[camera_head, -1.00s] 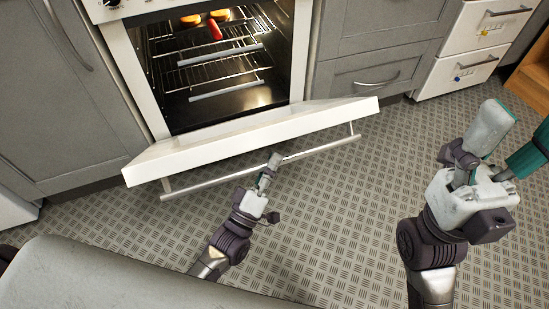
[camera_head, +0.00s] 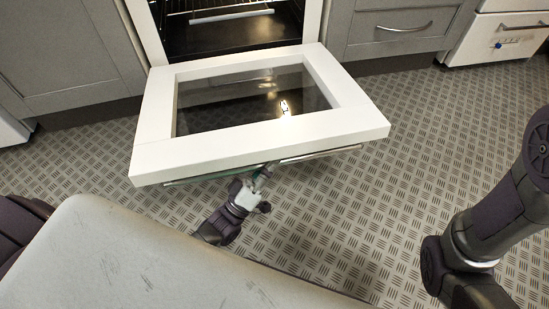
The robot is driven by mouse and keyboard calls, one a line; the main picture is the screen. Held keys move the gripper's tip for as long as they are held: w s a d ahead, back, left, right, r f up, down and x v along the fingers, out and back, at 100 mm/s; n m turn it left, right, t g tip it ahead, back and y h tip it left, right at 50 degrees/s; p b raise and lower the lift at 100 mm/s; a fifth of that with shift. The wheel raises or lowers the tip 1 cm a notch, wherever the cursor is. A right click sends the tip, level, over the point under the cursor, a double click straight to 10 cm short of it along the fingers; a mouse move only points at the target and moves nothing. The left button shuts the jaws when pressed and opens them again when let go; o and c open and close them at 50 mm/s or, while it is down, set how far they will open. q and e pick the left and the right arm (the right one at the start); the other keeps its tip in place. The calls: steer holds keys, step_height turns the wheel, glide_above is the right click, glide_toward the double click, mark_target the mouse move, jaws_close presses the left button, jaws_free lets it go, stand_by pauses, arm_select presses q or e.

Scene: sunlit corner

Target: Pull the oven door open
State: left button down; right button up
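The white oven door (camera_head: 157,127) with its dark glass window is swung far down, with its inner face turned up. Its metal bar handle (camera_head: 320,154) shows below the door's front edge. My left gripper (camera_head: 262,174) is at the middle of the handle, partly under the door edge. Its fingertips are partly hidden, and it seems to be around the bar, but I cannot tell how tightly it is shut. The oven cavity (camera_head: 215,38) is open behind the door, with a wire rack at the top. My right arm is at the right edge; its gripper is out of the picture.
Grey cabinets (camera_head: 65,50) stand left of the oven, and a grey drawer (camera_head: 395,28) and white drawers (camera_head: 497,40) stand to the right. The patterned metal floor (camera_head: 420,130) is clear in front and to the right.

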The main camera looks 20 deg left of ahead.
arm_select(q)
steer(key=shift+s+d+f+b, duration=0.15)
steer(key=shift+f+b, duration=0.85)
steer(key=shift+f, duration=1.05)
steer(key=c, duration=1)
jaws_free()
steer(key=s+a+f, duration=0.1)
steer(key=s+a, duration=0.1)
steer(key=s, duration=0.3)
steer(key=s+a, duration=0.2)
steer(key=s, duration=0.2)
steer(key=s+a+f, duration=0.1)
steer(key=s+a, duration=0.1)
steer(key=s, duration=0.3)
steer(key=shift+s+a+f, duration=0.3)
steer(key=shift+s, duration=0.05)
